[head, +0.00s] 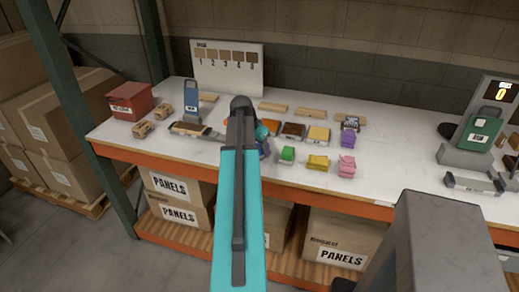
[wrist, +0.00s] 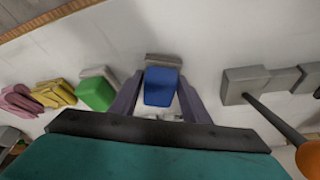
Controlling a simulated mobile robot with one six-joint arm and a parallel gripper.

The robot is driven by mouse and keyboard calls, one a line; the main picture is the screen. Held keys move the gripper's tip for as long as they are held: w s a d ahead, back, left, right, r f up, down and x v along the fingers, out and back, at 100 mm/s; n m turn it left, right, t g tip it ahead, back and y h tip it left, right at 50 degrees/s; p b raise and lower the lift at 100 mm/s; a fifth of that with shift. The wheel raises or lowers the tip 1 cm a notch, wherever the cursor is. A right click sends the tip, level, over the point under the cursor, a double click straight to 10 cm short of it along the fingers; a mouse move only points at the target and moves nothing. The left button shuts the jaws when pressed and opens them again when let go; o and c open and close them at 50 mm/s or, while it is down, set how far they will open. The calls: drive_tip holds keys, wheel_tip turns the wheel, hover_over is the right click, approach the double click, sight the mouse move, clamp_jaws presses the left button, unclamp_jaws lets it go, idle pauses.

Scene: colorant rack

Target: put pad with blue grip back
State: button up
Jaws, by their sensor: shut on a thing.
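The pad with the blue grip (wrist: 160,88) is between the two fingers of my gripper (wrist: 158,92) in the wrist view, with a grey base showing at its far edge. My gripper is shut on its blue grip. I cannot tell whether the pad touches the table. In the head view my arm hides most of the gripper and pad; a bit of blue (head: 265,149) shows beside the arm, left of the green-grip pad (head: 287,155). The yellow-grip pad (head: 318,162) and pink-grip pad (head: 346,165) follow to the right in that row.
A numbered swatch board (head: 227,67) stands at the back. Grey blocks (wrist: 242,85) and a rod lie right in the wrist view.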

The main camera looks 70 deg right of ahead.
drive_tip(key=o, duration=0.9)
drive_tip(key=shift+o, duration=0.2)
drive_tip(key=shift+r, duration=0.2)
drive_tip(key=b+v, duration=0.2)
drive_tip(key=v, duration=0.9)
drive_tip(key=shift+r, duration=0.4)
drive_tip(key=shift+w+a, duration=0.1)
drive_tip(key=shift+a, duration=0.05)
